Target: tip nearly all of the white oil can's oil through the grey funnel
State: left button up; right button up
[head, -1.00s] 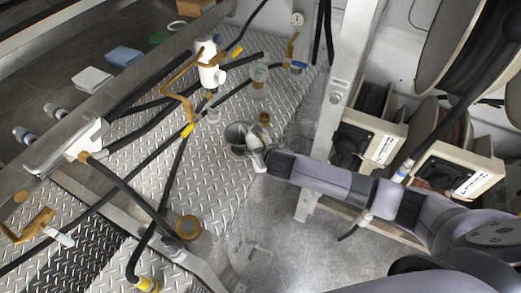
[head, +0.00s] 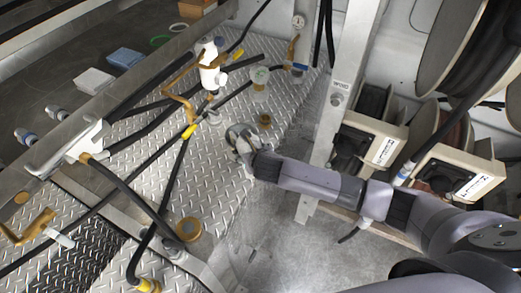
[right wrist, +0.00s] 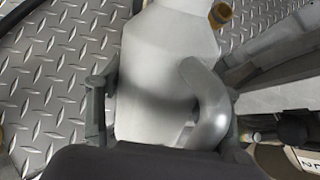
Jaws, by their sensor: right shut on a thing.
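My right gripper (head: 248,153) is shut on the white oil can, which looks pale grey in the right wrist view (right wrist: 160,65). Its fingers, seen in the right wrist view (right wrist: 165,120), lie on both sides of the can's body. The can's shoulders narrow towards the top edge, and its curved handle is at the right; the spout end is out of frame. In the head view, a round grey rim (head: 236,128) at the can looks like the grey funnel. I cannot tell whether the spout is over it or whether oil flows. My left gripper is not in view.
A clear capped container (head: 260,82) and a small brass fitting (head: 264,121) are just beyond on the tread plate (head: 210,175). A white filter with brass pipe (head: 211,72) and black hoses are to the left. A metal post (head: 343,90) and reels stand right.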

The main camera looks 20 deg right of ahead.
jog(key=shift+d, duration=0.2)
jog(key=shift+w+d, duration=0.2)
jog(key=shift+d, duration=0.6)
jog(key=shift+w+d, duration=0.2)
jog(key=shift+d, duration=0.6)
jog(key=shift+a, duration=0.2)
jog(key=shift+s+a+r, duration=0.1)
jog(key=shift+s+a, duration=0.05)
jog(key=shift+a, duration=0.65)
jog(key=shift+s+a, duration=0.15)
jog(key=shift+a, duration=0.65)
jog(key=shift+d, duration=0.15)
jog(key=shift+w+d, duration=0.2)
jog(key=shift+d, duration=0.65)
jog(key=shift+w+d, duration=0.15)
jog(key=shift+d, duration=0.65)
